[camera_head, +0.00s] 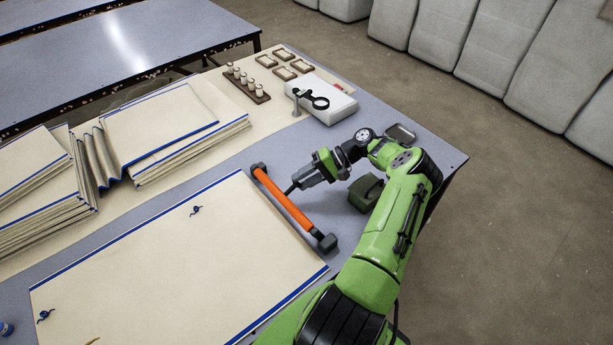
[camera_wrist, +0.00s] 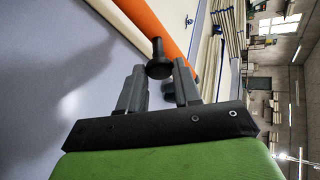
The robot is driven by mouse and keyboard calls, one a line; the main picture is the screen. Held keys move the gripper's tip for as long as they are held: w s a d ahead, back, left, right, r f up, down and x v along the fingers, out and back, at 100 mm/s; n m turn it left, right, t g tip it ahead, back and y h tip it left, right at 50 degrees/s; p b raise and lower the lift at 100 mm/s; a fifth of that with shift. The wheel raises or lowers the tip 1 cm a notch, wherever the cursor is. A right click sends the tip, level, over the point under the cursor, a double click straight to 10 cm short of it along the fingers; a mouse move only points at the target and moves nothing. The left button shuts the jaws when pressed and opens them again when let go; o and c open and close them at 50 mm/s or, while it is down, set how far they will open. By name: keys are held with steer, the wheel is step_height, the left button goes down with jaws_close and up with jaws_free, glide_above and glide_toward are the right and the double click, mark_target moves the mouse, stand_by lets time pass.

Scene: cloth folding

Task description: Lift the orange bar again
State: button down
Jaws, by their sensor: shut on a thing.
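The orange bar (camera_head: 283,203) has dark end blocks and lies along the right edge of a cream cloth (camera_head: 170,260) with blue borders. Whether it rests on the surface or is slightly raised, I cannot tell. My gripper (camera_head: 290,190) reaches it from the right, near its middle. In the wrist view, the orange bar (camera_wrist: 165,25) crosses beyond my gripper (camera_wrist: 160,78). A black knob (camera_wrist: 158,66) on the bar's near side sits between the two fingers, which are shut on it. The exact contact is partly hidden.
A dark green block (camera_head: 366,193) stands right of the gripper, close under my arm. Behind are a white box (camera_head: 325,103) with a black ring tool and a rack of small bottles (camera_head: 246,85). Folded cloth stacks (camera_head: 165,130) lie at the left.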

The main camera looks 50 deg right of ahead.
steer(key=shift+d+f, duration=0.15)
steer(key=shift+d, duration=0.1)
stand_by(0.3)
steer(key=c, duration=0.8)
jaws_free()
